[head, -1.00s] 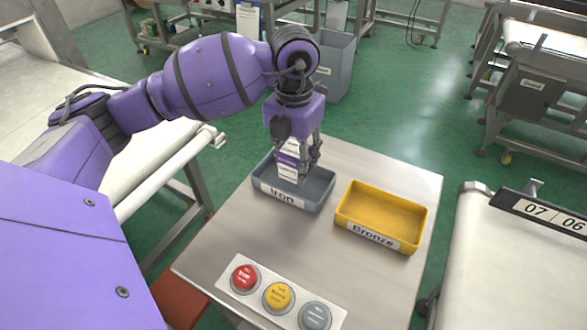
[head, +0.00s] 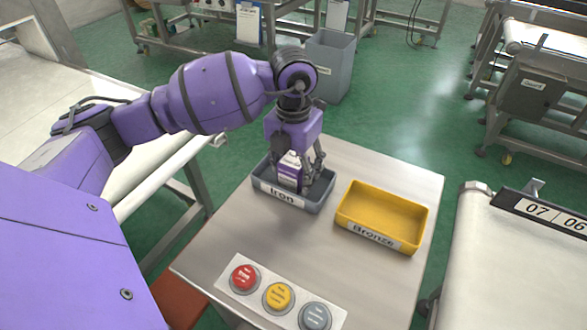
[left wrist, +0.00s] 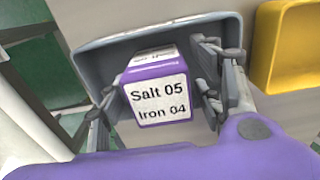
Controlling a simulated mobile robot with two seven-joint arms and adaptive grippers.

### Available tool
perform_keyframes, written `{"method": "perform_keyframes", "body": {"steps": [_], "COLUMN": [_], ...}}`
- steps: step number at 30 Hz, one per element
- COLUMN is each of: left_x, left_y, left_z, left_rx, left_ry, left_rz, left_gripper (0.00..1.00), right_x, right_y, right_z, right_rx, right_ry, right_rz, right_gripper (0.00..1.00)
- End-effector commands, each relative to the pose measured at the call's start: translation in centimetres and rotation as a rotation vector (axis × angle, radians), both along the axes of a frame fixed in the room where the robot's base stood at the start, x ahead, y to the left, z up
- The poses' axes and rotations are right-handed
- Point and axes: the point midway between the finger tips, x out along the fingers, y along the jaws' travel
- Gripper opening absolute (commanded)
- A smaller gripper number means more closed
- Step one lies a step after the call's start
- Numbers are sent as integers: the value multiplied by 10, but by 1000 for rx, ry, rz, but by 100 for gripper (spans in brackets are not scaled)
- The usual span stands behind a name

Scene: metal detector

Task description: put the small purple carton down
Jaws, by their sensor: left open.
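The small purple carton (head: 290,172) stands in the grey tray labelled "Iron" (head: 322,203). In the left wrist view the carton (left wrist: 158,95) shows a white label reading "Salt 05, Iron 04". My left gripper (head: 301,168) is just above and around the carton, pointing down. In the left wrist view its open fingers (left wrist: 160,100) are on both sides of the carton, with a gap visible on the right side. The carton's base is hidden from me. My right gripper is in no view.
A yellow tray labelled "Bronze" (head: 385,207) is empty, right of the grey tray on the metal table (head: 250,235). A panel with red, yellow and grey buttons (head: 279,296) lies at the table's front. A conveyor (head: 510,265) stands at right. A grey bin (head: 330,65) stands behind.

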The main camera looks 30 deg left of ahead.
Motion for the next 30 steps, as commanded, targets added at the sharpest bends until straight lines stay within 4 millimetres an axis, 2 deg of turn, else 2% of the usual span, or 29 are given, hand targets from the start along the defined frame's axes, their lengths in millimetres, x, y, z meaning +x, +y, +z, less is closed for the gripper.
{"method": "perform_keyframes", "body": {"steps": [4, 8, 18, 21, 25, 30], "left_x": [0, 1, 1, 1, 1, 0], "left_y": [0, 0, 0, 0, 0, 0], "left_z": [3, 17, 89, 106, 119, 125], "left_rx": [0, 1, 1, 0, -1, 0], "left_ry": [-1, -3, -4, -4, -2, -2], "left_rz": [0, 0, 0, -1, -1, 0], "left_gripper": [60, 60, 60, 60, 60, 60], "right_x": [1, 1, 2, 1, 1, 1], "right_y": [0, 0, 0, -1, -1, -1], "right_z": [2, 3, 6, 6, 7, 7], "right_rx": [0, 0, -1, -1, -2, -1], "right_ry": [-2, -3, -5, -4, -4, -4], "right_rz": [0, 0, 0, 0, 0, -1], "right_gripper": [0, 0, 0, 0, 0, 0]}}
